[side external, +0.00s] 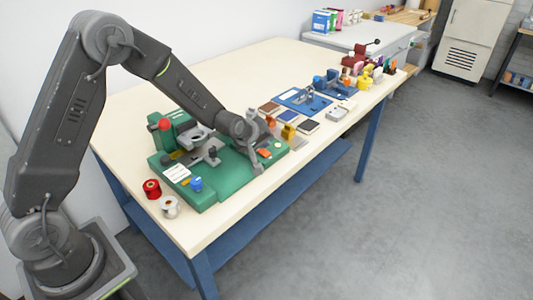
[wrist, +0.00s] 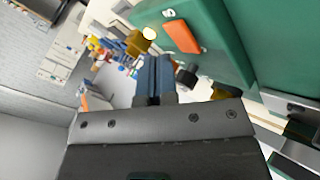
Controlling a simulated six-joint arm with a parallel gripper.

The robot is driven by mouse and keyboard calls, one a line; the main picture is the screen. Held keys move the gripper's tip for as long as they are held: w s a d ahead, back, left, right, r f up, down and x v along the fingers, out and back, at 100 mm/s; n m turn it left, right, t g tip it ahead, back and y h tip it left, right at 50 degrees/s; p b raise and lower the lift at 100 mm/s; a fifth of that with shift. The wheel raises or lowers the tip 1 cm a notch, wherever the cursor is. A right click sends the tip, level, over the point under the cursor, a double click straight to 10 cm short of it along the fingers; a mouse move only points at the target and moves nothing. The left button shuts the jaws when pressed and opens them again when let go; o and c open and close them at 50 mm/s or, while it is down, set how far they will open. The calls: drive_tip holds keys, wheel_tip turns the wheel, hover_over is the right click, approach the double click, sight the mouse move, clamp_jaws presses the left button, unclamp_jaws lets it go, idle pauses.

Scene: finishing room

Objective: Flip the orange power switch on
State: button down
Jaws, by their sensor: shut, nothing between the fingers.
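The orange power switch (side external: 264,153) is on the right part of the green machine (side external: 222,178), which sits on the near end of the table. In the wrist view the switch (wrist: 182,37) is an orange rocker on the green housing (wrist: 228,40), up and right of my fingertips. Which way the switch is tipped cannot be told.
A red spool (side external: 152,188) and a pale roll (side external: 170,207) stand at the table's near corner. A red knob (side external: 165,124) and a blue knob (side external: 196,184) are on the machine. Blue fixtures and small trays line the table to the right. The table's back is clear.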

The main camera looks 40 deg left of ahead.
sight(262, 152)
drive_tip(key=shift+a+r, duration=0.15)
drive_tip(key=shift+r, duration=1.1)
drive_tip(key=shift+a+r, duration=0.15)
drive_tip(key=shift+r, duration=1.1)
drive_tip(key=shift+r, duration=0.1)
drive_tip(key=s+d+r+m, duration=0.2)
drive_tip(key=s+r+m, duration=0.1)
drive_tip(key=s+r, duration=0.45)
drive_tip(key=s+d+r+m+g, duration=0.1)
drive_tip(key=s+r+m, duration=0.1)
drive_tip(key=s, duration=0.6)
drive_tip(key=s+r+m+g, duration=0.1)
drive_tip(key=s+r+m, duration=0.2)
drive_tip(key=s, duration=0.6)
drive_tip(key=s+d+r+m+g, duration=0.1)
drive_tip(key=s+r+m, duration=0.1)
drive_tip(key=s, duration=0.7)
drive_tip(key=shift+s+d+r+m+h, duration=0.25)
drive_tip(key=shift+d+m+h, duration=0.15)
drive_tip(key=shift+m, duration=0.5)
